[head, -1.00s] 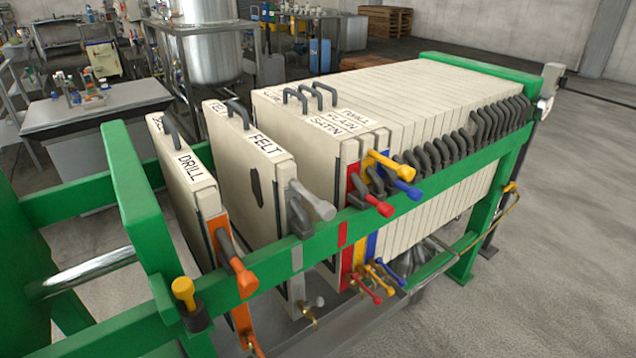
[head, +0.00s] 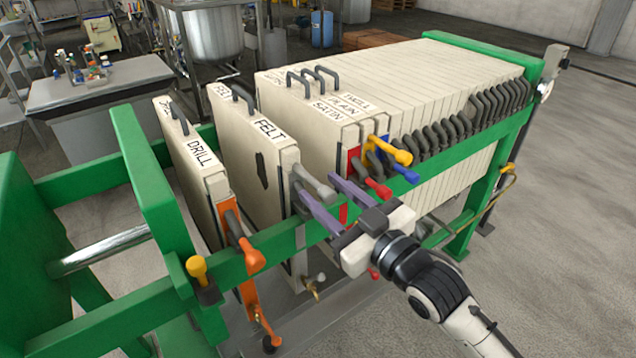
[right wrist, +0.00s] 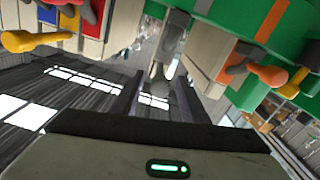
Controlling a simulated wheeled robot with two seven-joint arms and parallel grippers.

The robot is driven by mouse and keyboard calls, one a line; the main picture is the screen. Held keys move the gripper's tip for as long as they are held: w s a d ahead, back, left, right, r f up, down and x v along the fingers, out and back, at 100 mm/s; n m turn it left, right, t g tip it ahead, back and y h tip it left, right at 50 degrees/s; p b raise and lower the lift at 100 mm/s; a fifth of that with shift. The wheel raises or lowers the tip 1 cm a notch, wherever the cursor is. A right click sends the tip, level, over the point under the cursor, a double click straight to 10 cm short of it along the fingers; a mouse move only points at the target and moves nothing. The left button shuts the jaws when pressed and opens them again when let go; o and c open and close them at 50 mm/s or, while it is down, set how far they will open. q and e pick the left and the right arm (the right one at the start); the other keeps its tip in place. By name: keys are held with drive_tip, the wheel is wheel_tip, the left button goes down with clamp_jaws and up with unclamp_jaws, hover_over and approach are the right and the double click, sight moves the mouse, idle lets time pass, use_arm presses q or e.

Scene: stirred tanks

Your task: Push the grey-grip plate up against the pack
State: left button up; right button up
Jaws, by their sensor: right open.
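The grey-grip plate (head: 268,165), labelled FELT, hangs upright on the green rail, with a gap on both sides. Its grey grip (head: 318,186) sticks out over the rail; it also shows in the right wrist view (right wrist: 172,38). The pack (head: 440,100) of pale plates stands to its right, the SATIN plate with a red grip (head: 378,187) at its near end. My right gripper (head: 317,190) is open, its two purple fingers at the grey grip. In the right wrist view the grip's end appears between the fingertips; contact cannot be told. My left gripper is out of view.
The DRILL plate (head: 190,165) with an orange grip (head: 243,242) hangs left of the grey-grip plate. The green rail (head: 285,245) runs along the front below the grips. Yellow (head: 390,150) and blue grips stick out beside the red one. A green end plate stands at left.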

drive_tip(key=shift+x, duration=1.05)
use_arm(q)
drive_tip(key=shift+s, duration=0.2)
use_arm(e)
drive_tip(key=shift+w+a, duration=0.2)
clamp_jaws()
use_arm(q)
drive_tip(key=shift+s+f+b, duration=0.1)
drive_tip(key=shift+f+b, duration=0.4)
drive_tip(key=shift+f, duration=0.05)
use_arm(e)
drive_tip(key=w+d, duration=0.6)
drive_tip(key=d, duration=0.3)
drive_tip(key=shift+w, duration=0.3)
drive_tip(key=shift+d+r, duration=0.1)
drive_tip(key=shift+d, duration=0.05)
